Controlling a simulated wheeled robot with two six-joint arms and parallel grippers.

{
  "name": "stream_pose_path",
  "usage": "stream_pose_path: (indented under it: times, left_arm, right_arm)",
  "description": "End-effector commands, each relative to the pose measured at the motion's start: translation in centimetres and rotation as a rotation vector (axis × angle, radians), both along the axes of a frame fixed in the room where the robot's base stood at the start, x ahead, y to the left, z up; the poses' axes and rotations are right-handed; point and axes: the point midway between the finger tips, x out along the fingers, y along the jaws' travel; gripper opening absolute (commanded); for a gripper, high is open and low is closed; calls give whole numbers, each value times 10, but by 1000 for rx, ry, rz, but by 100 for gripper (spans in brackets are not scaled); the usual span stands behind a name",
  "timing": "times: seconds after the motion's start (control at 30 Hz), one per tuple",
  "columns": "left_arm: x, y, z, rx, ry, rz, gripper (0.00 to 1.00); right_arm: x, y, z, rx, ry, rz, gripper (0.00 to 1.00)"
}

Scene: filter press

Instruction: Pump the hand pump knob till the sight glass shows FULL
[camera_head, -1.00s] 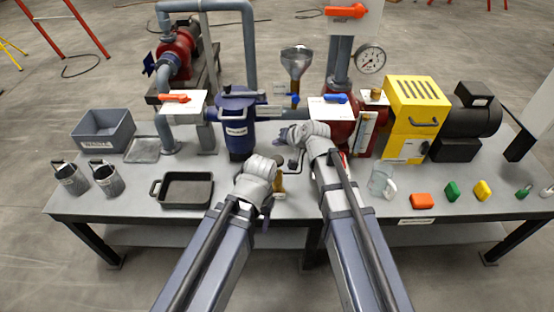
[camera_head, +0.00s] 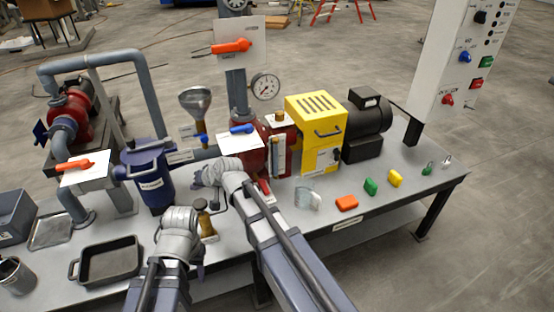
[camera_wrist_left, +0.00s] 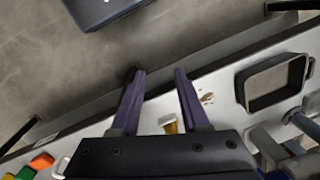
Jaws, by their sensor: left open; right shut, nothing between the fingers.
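The hand pump, a small brass post (camera_head: 207,226) with a dark knob (camera_head: 201,205) on top, stands near the table's front edge in the head view. My left gripper (camera_wrist_left: 160,76) is open in the left wrist view, with a brass piece (camera_wrist_left: 171,127) showing between its finger bases. In the head view my left wrist is just left of the pump and hides the fingers. My right gripper (camera_head: 198,180) is shut and empty, above and behind the pump, partly hidden by its wrist. A narrow sight glass (camera_head: 278,156) stands on the red housing; its reading is too small to tell.
A black tray (camera_head: 108,262) lies left of my left arm. A blue filter housing (camera_head: 149,180) stands behind. A glass jug (camera_head: 306,198) and several coloured blocks, including an orange one (camera_head: 347,203), lie to the right. A control panel (camera_head: 462,50) is at the far right.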

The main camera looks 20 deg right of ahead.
Motion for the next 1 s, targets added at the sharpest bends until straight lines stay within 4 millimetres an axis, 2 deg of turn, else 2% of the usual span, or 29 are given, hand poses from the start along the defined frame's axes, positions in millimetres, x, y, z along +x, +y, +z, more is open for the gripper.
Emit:
stream_pose_path:
  times: [0.03, 0.37, 1.0]
  left_arm:
    - [0, 0, 0, 0, 0, 0, 38]
    - [0, 0, 0, 0, 0, 0, 1]
    - [0, 0, 0, 0, 0, 0, 0]
  right_arm:
    - [0, 0, 0, 0, 0, 0, 0]
    - [0, 0, 0, 0, 0, 0, 0]
    - [0, 0, 0, 0, 0, 0, 0]
